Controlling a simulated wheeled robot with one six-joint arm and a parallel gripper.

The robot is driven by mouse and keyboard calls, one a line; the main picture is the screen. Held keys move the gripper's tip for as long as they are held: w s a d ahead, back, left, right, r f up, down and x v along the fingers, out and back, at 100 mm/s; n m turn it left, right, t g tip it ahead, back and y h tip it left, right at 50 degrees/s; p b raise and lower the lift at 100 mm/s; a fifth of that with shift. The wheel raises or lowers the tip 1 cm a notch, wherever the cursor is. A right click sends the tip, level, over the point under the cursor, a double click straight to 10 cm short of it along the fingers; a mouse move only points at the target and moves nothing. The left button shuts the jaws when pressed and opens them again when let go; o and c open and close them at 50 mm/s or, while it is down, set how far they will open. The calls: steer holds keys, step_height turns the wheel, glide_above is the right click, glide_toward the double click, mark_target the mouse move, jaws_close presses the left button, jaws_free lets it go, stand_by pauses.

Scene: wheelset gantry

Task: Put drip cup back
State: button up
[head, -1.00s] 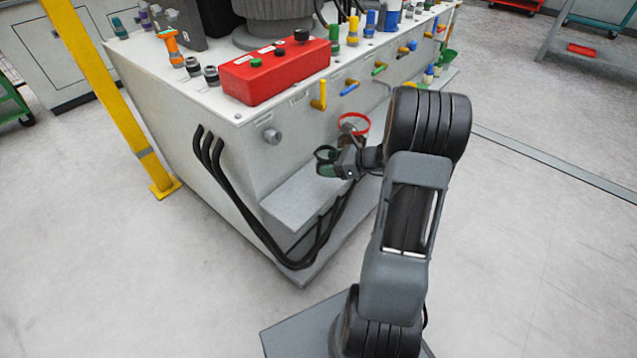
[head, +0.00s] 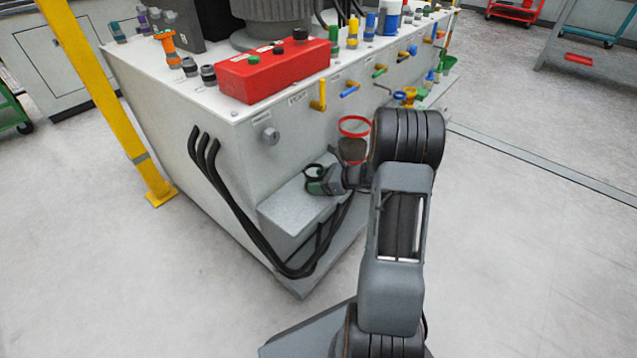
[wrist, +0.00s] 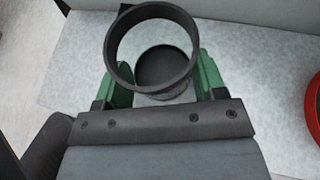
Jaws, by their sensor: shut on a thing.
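A drip cup with a dark round rim (wrist: 110,52) is between the green fingers of my gripper (wrist: 163,78) in the wrist view. The fingers are shut on its two sides. Through the rim a dark round disc shows lower down. In the head view the cup's dark rim (head: 314,168) and my gripper (head: 318,186) are over the grey step (head: 285,213) at the foot of the machine's side. I cannot tell whether the cup touches the step. My arm hides part of the step's right side.
A red-rimmed cup (head: 354,120) is just right of my gripper; its red rim also shows in the wrist view (wrist: 313,110). Black hoses (head: 225,195) run down the machine's left and in front of the step. A yellow post (head: 105,100) stands left; floor there is clear.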

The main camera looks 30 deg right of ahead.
steer(key=shift+f, duration=0.25)
steer(key=o, duration=1)
steer(key=shift+r, duration=0.1)
